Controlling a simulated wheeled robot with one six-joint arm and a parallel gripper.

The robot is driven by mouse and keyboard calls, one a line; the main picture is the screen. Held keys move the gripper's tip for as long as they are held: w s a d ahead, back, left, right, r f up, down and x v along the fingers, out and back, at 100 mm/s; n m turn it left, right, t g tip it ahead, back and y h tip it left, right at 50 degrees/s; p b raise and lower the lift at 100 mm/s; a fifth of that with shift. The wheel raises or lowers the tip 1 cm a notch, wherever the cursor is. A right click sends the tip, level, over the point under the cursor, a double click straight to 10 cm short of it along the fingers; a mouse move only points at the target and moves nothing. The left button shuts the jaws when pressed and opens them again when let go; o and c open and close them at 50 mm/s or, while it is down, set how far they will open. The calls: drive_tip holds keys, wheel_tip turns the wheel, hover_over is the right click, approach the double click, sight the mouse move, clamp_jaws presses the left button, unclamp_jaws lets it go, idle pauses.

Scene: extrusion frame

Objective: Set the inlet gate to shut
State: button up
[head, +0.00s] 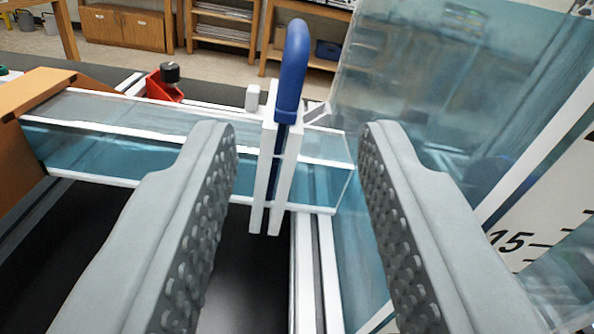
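The inlet gate is a blue plate in a white upright frame (275,175), with a blue loop handle (293,68) standing up above it. The frame sits across a clear channel (100,145) that holds blue water. The gate's blue plate shows only as a thin strip in the frame, so I cannot tell how far down it reaches. My gripper (298,135) is open, its two grey padded fingers wide apart. The gate and handle show between the fingertips, beyond them. I see no contact with the handle.
A large clear water tank (440,100) with a scale (545,225) stands at the right, close to my right finger. A red part with a black knob (170,73) is behind the channel. An orange-brown block (50,90) is at the left. Wooden shelves (222,30) stand far behind.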

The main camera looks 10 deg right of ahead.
drive_tip(key=shift+s, duration=1.05)
drive_tip(key=s+m, duration=0.2)
drive_tip(key=s, duration=3.2)
drive_tip(key=shift+s+r+g, duration=0.2)
drive_tip(key=shift+s+g, duration=0.1)
